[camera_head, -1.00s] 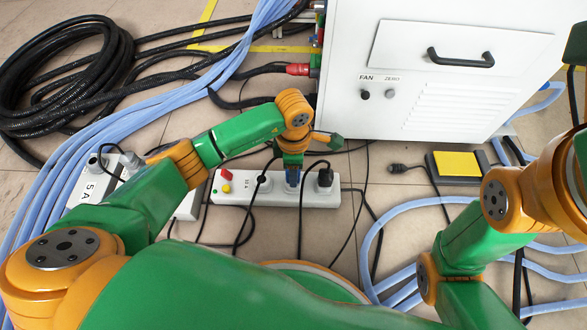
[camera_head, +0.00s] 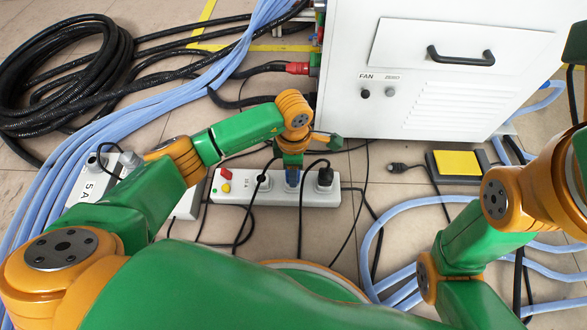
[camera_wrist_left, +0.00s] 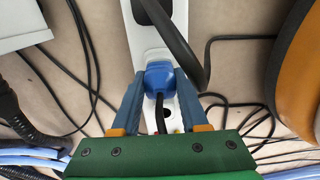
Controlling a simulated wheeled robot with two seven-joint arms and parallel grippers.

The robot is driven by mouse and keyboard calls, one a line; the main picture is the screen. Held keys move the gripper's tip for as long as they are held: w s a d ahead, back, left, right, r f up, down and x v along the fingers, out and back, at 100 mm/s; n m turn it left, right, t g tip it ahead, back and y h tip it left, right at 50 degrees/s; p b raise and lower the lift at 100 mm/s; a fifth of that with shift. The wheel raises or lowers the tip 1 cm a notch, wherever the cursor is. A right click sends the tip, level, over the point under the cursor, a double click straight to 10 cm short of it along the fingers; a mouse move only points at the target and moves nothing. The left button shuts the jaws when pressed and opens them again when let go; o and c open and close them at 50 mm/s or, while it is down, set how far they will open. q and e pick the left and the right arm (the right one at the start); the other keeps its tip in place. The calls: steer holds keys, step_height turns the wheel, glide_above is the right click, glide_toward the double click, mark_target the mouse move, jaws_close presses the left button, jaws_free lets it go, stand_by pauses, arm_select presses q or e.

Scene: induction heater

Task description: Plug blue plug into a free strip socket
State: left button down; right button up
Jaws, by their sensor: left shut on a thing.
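The blue plug (camera_head: 292,178) is between the fingers of my left gripper (camera_head: 291,172), which is shut on it at the white power strip (camera_head: 327,199). In the left wrist view the blue plug (camera_wrist_left: 161,79) sits between the two blue-grey fingers (camera_wrist_left: 159,92), against the strip face (camera_wrist_left: 140,40). Its black cable runs back toward the gripper body. I cannot tell how deep the pins are. Black plugs occupy the strip on both sides, one to the left (camera_head: 263,183) and one to the right (camera_head: 325,179). My right gripper is not in view.
A white cabinet (camera_head: 410,110) stands behind the strip. A second white block marked 5A (camera_head: 90,187) lies left among blue hoses (camera_head: 150,115). A yellow-topped pedal (camera_head: 457,163) and a loose black connector (camera_head: 399,168) lie right. Thin black cables cross the floor in front.

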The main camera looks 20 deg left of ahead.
arm_select(q)
steer(key=shift+f+b, duration=0.35)
steer(key=shift+f, duration=0.05)
steer(key=shift+c, duration=1.7)
jaws_free()
